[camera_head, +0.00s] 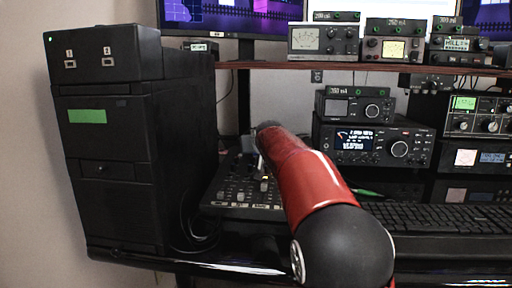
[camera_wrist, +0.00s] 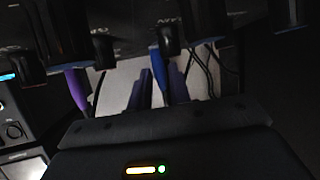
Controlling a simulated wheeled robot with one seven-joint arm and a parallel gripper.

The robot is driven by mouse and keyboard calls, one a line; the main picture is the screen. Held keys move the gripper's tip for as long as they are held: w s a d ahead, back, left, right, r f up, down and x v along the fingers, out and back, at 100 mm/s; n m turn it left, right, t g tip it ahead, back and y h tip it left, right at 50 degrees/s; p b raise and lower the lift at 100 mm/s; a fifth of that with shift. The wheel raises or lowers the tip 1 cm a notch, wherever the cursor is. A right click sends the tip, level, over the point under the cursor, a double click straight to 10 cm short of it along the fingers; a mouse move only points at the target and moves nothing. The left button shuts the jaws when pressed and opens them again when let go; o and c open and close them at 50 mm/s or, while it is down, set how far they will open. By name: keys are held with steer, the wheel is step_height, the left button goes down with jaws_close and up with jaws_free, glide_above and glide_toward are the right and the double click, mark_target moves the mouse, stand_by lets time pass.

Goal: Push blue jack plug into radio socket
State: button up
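In the wrist view, the blue jack plug (camera_wrist: 157,66) hangs from the underside of dark equipment, between the two dark fingers of my gripper (camera_wrist: 160,72). The fingers stand close on either side of the plug. A pale gap shows beside its lower part, but I cannot tell whether the fingertips touch it. The plug's upper end meets the dark panel, and the point of contact is too dark to make out. In the head view, my red and black arm hides my gripper and the plug. I cannot tell which radio holds the socket.
A purple plug (camera_wrist: 76,88) hangs to the left, with black cables (camera_wrist: 203,70) to the right. Dark knobs crowd the top of the wrist view. A mixer (camera_head: 240,192), several radios (camera_head: 375,145), a keyboard (camera_head: 440,215) and a black cabinet (camera_head: 110,150) surround my arm.

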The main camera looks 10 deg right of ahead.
jaws_close()
steer(key=shift+r, duration=0.15)
steer(key=shift+s+a+r+p, duration=0.1)
steer(key=shift+s+r+p, duration=0.05)
steer(key=shift+r+p, duration=1.2)
steer(key=shift+s+r+p, duration=0.15)
steer(key=shift+r+p, duration=0.85)
steer(key=shift+r, duration=0.55)
steer(key=shift+r, duration=0.1)
